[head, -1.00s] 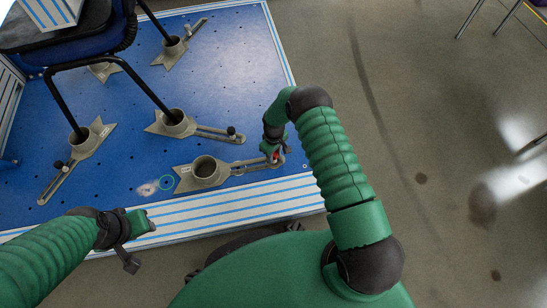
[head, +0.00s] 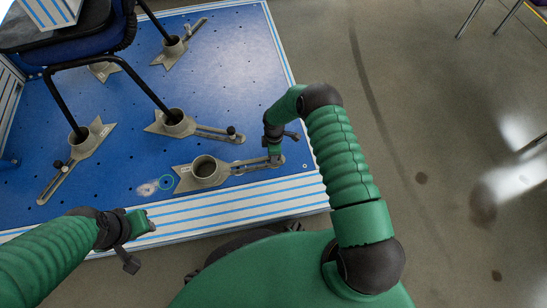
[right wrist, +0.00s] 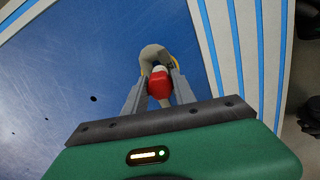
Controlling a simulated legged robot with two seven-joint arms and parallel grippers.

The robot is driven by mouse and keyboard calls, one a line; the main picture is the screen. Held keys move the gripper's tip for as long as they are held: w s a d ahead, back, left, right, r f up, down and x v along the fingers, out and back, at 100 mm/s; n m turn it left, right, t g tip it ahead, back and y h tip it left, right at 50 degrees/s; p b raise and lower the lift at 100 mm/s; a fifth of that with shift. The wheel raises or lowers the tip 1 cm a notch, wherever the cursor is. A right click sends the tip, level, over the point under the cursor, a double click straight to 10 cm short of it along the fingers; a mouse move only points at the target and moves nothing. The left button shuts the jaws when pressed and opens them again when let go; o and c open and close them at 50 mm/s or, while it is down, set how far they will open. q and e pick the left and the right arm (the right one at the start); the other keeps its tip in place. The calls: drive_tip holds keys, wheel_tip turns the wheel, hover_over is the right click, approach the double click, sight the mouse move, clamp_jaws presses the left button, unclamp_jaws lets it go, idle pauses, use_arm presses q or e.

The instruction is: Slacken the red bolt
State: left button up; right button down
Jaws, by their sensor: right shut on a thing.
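The red bolt (right wrist: 159,83) shows in the right wrist view between the two grey fingers of my right gripper (right wrist: 158,92), which is shut on it. In the head view my right gripper (head: 274,156) points down at the right end of the front clamp's slotted arm, and hides the bolt there. The grey front clamp (head: 207,172) has an empty round cup and lies on the blue plate. My left gripper (head: 143,222) hangs at the lower left, away from the clamp, and holds nothing that I can see; its jaw gap is unclear.
The blue plate (head: 110,118) carries several other grey clamps; black chair legs stand in some cups. A clamp with a black knob (head: 231,130) lies just behind the front one. Striped rails (head: 260,200) edge the plate. Open floor (head: 430,120) is to the right.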

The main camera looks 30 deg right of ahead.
drive_tip(key=n, duration=0.4)
drive_tip(key=c, duration=1)
unclamp_jaws()
drive_tip(key=shift+c, duration=0.2)
drive_tip(key=shift+m, duration=0.7)
drive_tip(key=m, duration=0.2)
drive_tip(key=shift+m, duration=0.3)
drive_tip(key=m, duration=0.2)
drive_tip(key=shift+m+p, duration=0.3)
drive_tip(key=shift+m, duration=0.1)
drive_tip(key=m, duration=0.5)
